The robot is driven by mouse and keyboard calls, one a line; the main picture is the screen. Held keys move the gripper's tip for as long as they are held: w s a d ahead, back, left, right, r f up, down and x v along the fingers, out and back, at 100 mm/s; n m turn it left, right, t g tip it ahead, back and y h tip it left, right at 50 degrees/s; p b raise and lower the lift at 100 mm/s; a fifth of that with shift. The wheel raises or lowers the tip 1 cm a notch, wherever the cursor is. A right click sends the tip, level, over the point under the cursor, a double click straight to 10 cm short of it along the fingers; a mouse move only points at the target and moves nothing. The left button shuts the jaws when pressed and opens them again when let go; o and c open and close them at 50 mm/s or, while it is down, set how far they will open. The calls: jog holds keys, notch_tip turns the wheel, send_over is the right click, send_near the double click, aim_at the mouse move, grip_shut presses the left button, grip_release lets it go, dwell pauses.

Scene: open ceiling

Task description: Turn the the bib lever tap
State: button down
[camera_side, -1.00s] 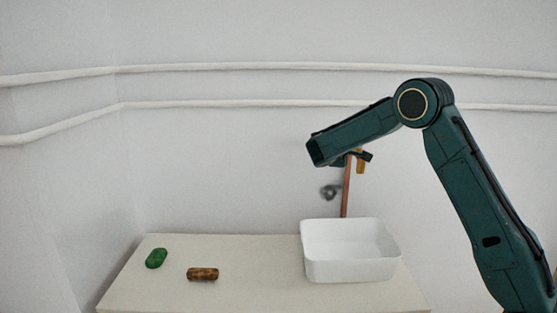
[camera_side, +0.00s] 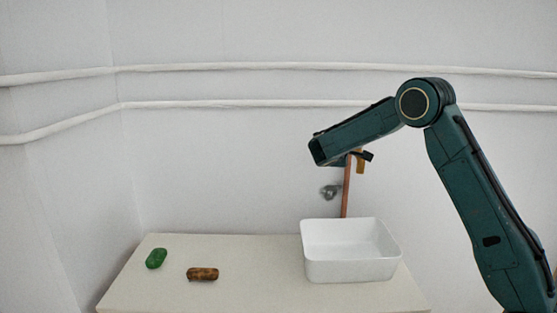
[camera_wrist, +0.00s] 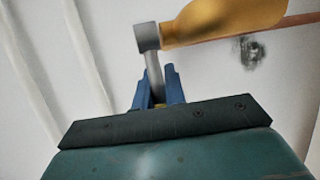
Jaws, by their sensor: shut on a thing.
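The tap has a brass-coloured body (camera_wrist: 225,20) in the wrist view, with a copper pipe (camera_wrist: 302,19) running off to the right. Its grey lever (camera_wrist: 148,37) reaches down from the body's left end to my gripper (camera_wrist: 157,90). The blue fingers are shut on the lever's stem. In the side view the copper pipe (camera_side: 346,190) stands upright behind the basin, and part of the brass body (camera_side: 360,164) shows beside my wrist. The lever and my fingertips are hidden by my arm there.
A white basin (camera_side: 345,271) stands on the right of the pale counter (camera_side: 240,298). A green object (camera_side: 156,258) and a brown patterned cylinder (camera_side: 202,274) lie on the left. A small grey thing (camera_side: 330,192) is at the wall. White pipes (camera_side: 220,67) run along the walls.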

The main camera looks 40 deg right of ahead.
jog(key=shift+s+t, duration=0.1)
jog(key=shift+t, duration=0.3)
jog(key=shift+s+a+n+t+y, duration=0.25)
jog(key=shift+n+t+y, duration=0.55)
jog(key=shift+n+t, duration=0.1)
jog(key=shift+s+a+n+t+y, duration=0.2)
jog(key=shift+a+n+t+y, duration=0.1)
jog(key=shift+n+t+y, duration=0.55)
jog(key=shift+s+a+n+t+y, duration=0.25)
jog(key=shift+n+t+y, duration=0.5)
jog(key=shift+n+t, duration=0.2)
jog(key=shift+a+n, duration=0.1)
jog(key=shift+n, duration=0.2)
jog(key=c, duration=1.5)
grip_release()
jog(key=shift+o, duration=0.2)
jog(key=shift+s+a, duration=0.1)
jog(key=v, duration=1.3)
jog(key=shift+s, duration=0.35)
jog(key=shift+r, duration=0.1)
